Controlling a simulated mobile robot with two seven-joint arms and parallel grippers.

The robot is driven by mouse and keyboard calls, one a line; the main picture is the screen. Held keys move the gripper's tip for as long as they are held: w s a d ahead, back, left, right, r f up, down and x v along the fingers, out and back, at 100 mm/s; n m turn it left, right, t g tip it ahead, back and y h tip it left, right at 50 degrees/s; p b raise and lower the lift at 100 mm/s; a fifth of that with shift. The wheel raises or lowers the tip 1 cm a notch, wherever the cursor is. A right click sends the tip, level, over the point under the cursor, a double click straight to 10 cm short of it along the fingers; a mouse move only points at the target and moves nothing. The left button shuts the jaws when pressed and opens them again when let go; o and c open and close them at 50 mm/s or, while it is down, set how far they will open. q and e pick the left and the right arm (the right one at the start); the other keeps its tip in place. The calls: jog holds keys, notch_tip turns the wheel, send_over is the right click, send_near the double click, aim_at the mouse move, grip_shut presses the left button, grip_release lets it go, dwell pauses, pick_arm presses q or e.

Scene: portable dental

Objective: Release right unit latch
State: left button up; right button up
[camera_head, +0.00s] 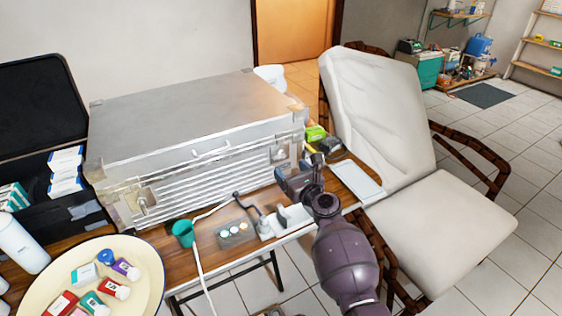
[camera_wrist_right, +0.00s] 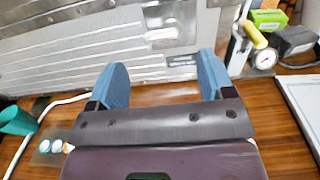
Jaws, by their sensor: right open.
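The unit is a closed silver metal case (camera_head: 185,125) on the wooden table. Its right latch (camera_head: 281,153) is a small metal fitting on the front face near the right corner. In the right wrist view the latch plate (camera_wrist_right: 168,22) shows at the top, beyond the fingers. My right gripper (camera_head: 297,181) is in front of the case's right end, below the latch and apart from it. In the right wrist view the gripper (camera_wrist_right: 161,78) has its two blue fingers spread with nothing between them. My left gripper is not in view.
A green cup (camera_head: 183,233) with a white hose, a tray of small round pots (camera_head: 235,232) and a round plate of bottles (camera_head: 75,265) stand left of my right arm. A gauge (camera_wrist_right: 264,59) and green box (camera_wrist_right: 267,20) are right of the latch. A white chair (camera_head: 440,220) stands right.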

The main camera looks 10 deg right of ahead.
aim_at(280, 158)
jog(key=x, duration=0.2)
jog(key=b+x, duration=0.1)
jog(key=x, duration=0.1)
jog(key=shift+w+f, duration=0.2)
jog(key=shift+w, duration=0.1)
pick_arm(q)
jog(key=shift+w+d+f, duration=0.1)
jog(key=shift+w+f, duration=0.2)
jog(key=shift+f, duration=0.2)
pick_arm(e)
jog(key=shift+w+a+r, duration=0.15)
jog(key=shift+w+a, duration=0.1)
jog(key=shift+w, duration=0.4)
jog(key=c, duration=0.9)
